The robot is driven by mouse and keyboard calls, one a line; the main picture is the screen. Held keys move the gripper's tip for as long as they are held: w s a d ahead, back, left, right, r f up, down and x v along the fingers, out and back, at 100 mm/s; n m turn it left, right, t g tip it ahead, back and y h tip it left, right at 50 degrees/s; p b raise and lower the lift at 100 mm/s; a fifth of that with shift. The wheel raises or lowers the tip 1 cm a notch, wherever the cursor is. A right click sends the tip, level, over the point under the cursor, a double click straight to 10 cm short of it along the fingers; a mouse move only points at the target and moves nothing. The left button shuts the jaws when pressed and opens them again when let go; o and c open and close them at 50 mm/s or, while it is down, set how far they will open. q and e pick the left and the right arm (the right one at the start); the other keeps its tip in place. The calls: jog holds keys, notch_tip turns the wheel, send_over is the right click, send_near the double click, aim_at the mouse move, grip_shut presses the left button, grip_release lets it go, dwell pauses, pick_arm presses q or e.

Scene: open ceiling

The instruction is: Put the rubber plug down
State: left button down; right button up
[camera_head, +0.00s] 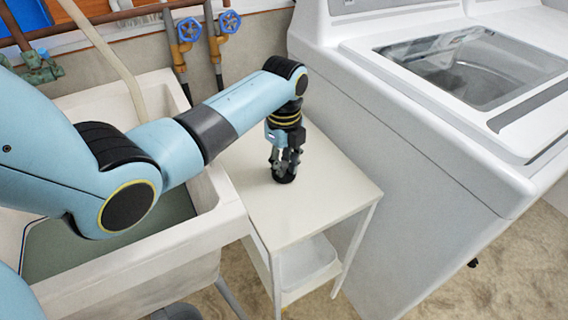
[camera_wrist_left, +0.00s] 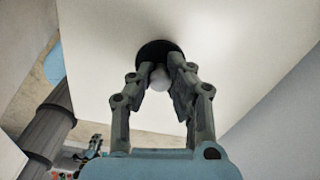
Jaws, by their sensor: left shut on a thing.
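The rubber plug (camera_head: 284,178) shows as a dark round piece at the tabletop of the small white table (camera_head: 330,185). My left gripper (camera_head: 285,160) points straight down over the table and is shut on the plug. In the left wrist view the plug's dark disc (camera_wrist_left: 152,47) lies against the white surface, and a pale knob (camera_wrist_left: 159,78) on it sits between the two fingers. The plug appears to touch the tabletop, or be very close to it. My right gripper is not in view.
A utility sink (camera_head: 130,255) with grey-green water stands left of the table. A white washing machine (camera_head: 420,150) stands close on the right. Pipes with blue-handled valves (camera_head: 189,30) run along the back wall. The tabletop around the plug is clear.

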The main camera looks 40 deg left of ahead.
aim_at(284, 163)
pick_arm(q)
jog(key=c, duration=1.8)
grip_release()
jog(key=shift+f, duration=0.15)
jog(key=o, duration=0.5)
notch_tip(284, 163, up, 12)
jog(key=shift+r+p, duration=0.2)
jog(key=shift+p, duration=0.55)
